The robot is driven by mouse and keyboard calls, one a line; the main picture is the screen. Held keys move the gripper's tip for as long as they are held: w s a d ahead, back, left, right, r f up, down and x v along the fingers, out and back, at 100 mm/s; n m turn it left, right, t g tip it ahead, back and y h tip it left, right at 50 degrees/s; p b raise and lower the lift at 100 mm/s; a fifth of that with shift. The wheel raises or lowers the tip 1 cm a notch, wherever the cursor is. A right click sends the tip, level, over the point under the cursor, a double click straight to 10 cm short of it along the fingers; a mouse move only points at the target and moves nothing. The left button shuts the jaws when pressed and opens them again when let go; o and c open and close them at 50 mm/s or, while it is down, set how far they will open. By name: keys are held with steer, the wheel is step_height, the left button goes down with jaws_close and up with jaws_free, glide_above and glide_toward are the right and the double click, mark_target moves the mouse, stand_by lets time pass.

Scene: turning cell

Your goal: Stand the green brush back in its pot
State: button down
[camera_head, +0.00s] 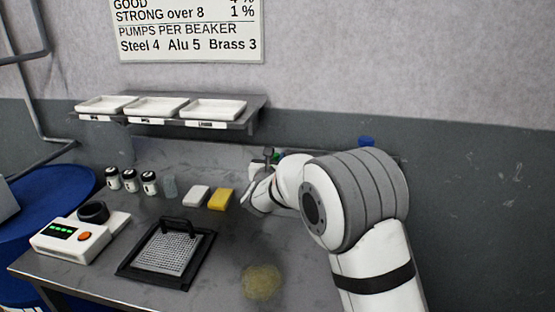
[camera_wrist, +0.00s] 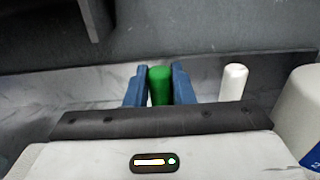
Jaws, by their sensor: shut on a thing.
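The green brush (camera_wrist: 160,86) shows in the wrist view as a rounded green handle end between the two blue fingers of my gripper (camera_wrist: 159,72). The gripper is shut on it. The rest of the brush is hidden below the gripper body. In the head view my gripper (camera_head: 264,170) is at the back of the bench near the wall, partly hidden by my arm. A small bit of green (camera_head: 279,157) shows beside it. I cannot make out the pot or tell whether the brush is in or above it.
A white rounded handle (camera_wrist: 234,82) stands right of the gripper, with a white container (camera_wrist: 302,105) beyond. A yellow block (camera_head: 220,199) and a white block (camera_head: 196,196) lie left of my gripper. A shelf (camera_head: 250,112) with white trays is above. A black-framed mesh tray (camera_head: 128,272) sits in front.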

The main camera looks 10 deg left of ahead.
steer(key=c, duration=1.2)
jaws_free()
steer(key=shift+o, duration=0.2)
